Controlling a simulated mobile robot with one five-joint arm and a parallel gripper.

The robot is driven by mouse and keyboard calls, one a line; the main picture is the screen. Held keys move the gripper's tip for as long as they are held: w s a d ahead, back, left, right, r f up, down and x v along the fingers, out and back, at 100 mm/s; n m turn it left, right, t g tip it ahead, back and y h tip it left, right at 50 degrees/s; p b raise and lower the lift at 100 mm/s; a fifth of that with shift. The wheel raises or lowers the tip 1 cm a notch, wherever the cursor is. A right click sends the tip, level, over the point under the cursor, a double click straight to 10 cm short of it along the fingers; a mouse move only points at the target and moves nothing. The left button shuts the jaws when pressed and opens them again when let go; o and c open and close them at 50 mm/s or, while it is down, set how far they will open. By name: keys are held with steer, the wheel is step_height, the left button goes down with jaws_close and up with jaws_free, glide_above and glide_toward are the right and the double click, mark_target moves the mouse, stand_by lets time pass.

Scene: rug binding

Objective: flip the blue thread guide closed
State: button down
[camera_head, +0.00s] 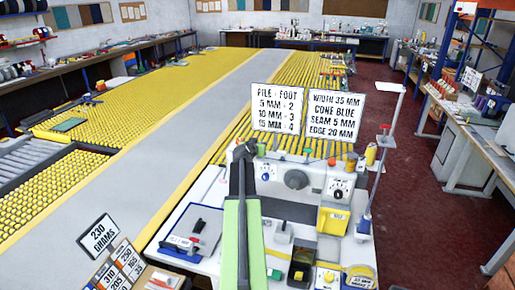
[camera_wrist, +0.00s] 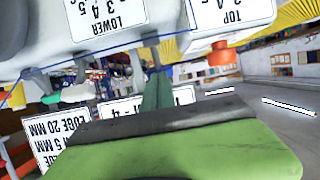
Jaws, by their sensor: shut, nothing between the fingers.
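The pale sewing machine (camera_head: 318,178) stands on the bench beyond my arm, with dials on its front. My gripper (camera_head: 244,150) reaches up to the machine's left end, dark at its tip. In the wrist view my gripper (camera_wrist: 157,92) is shut and empty, just under the machine's pale body (camera_wrist: 50,35). I cannot tell whether it touches the machine. A thin blue thread (camera_wrist: 12,96) runs at the left of the wrist view. A blue cone (camera_head: 364,223) stands at the bench's right edge. I cannot make out the blue thread guide in either view.
Two signs, a pile-foot card (camera_head: 277,108) and a width card (camera_head: 334,115), stand behind the machine. A thin pole (camera_head: 385,150) rises at the right. Red floor (camera_head: 425,210) lies open at the right.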

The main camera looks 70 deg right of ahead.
steer(key=shift+w+d+f, duration=0.1)
steer(key=shift+w+d, duration=0.05)
steer(key=shift+d, duration=0.6)
steer(key=shift+r, duration=0.25)
steer(key=shift+a+r+p, duration=0.35)
steer(key=shift+a+p, duration=0.1)
steer(key=shift+a, duration=0.05)
steer(key=r+p+v, duration=0.1)
steer(key=p+v, duration=0.5)
steer(key=v, duration=0.7)
steer(key=shift+d+r, duration=0.25)
steer(key=shift+d, duration=0.05)
